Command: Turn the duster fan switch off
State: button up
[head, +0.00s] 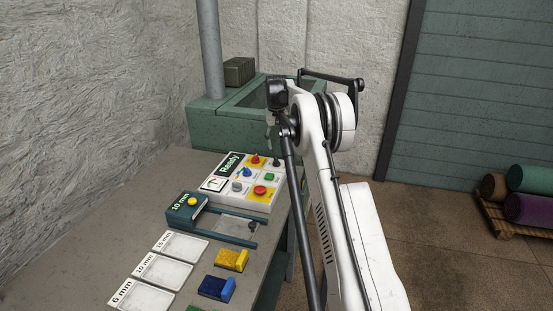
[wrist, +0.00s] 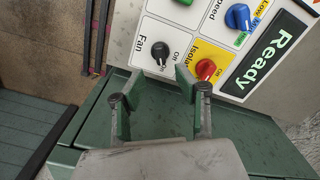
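The fan switch is a small black knob (wrist: 160,52) on a white plate marked "Fan", with "On" printed beside it in the wrist view. In the head view the dark knob (head: 276,162) sits at the far right corner of the control panel (head: 219,184). I cannot tell clearly which way its pointer is set. My gripper (wrist: 148,82) is open and empty in the wrist view. Its fingers are apart, just short of the fan knob in the picture, and I see no contact. In the head view the gripper is mostly hidden by my arm.
The red isolator knob (wrist: 205,68) on yellow is close beside the fan knob. A blue speed knob (wrist: 237,17) and a "Ready" display (wrist: 262,68) are also near. A green machine housing (head: 220,128) stands behind the panel. Yellow (head: 232,260) and blue (head: 216,288) blocks lie on the bench.

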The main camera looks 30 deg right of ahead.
aim_at(276, 159)
notch_tip(276, 159, down, 7)
jog(key=shift+f, duration=0.2)
dwell(0.3)
grip_shut()
